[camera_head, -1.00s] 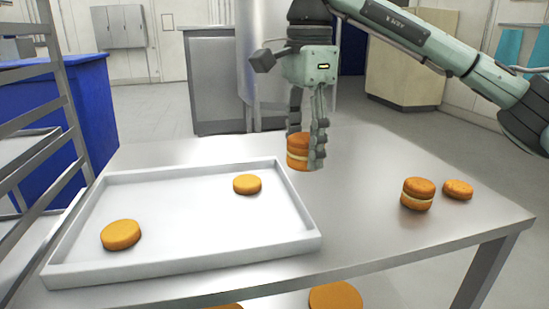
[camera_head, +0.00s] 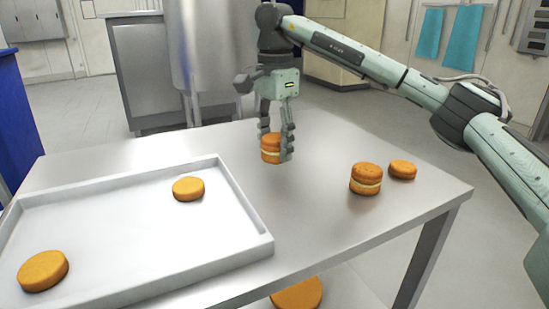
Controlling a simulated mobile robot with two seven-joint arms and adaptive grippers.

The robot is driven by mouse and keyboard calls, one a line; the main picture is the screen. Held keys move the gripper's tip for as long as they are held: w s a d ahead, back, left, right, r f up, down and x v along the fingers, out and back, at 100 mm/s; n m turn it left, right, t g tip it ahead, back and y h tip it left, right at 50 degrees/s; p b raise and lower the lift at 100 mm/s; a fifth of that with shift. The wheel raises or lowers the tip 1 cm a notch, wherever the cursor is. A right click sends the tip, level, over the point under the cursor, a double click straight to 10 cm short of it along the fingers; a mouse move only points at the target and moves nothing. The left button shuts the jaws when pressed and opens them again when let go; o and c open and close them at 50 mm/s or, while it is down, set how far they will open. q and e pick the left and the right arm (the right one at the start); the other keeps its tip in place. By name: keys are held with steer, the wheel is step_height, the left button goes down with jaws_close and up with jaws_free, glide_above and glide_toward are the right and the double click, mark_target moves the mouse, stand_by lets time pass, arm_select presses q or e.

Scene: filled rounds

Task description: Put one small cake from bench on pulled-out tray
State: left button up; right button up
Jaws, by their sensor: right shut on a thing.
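My right gripper (camera_head: 277,150) points down and is shut on a small filled cake (camera_head: 271,147), two orange rounds with a pale layer between. It is over the bench (camera_head: 320,215), behind and just right of the tray's right end; I cannot tell whether the cake touches the bench. The white tray (camera_head: 240,254) has a low rim and holds two single orange rounds, one at the back right (camera_head: 188,189) and one at the front left (camera_head: 43,270). Another filled cake (camera_head: 366,179) stands on the bench at right, beside a single flat round (camera_head: 402,169). My left gripper is not in view.
Below the bench top an orange round (camera_head: 297,293) shows partly. A steel cabinet (camera_head: 150,75) and a large steel cylinder (camera_head: 215,60) stand behind the bench. The bench surface between tray and right-hand cake is clear.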

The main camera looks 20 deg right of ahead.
mark_target(275, 161)
step_height(275, 161, down, 4)
steer(key=shift+r, duration=0.1)
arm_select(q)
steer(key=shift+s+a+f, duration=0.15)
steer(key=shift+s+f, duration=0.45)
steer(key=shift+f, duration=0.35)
arm_select(e)
steer(key=shift+f, duration=0.2)
steer(key=o, duration=0.4)
steer(key=shift+o, duration=1.3)
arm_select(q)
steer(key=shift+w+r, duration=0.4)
arm_select(e)
steer(key=shift+o, duration=0.6)
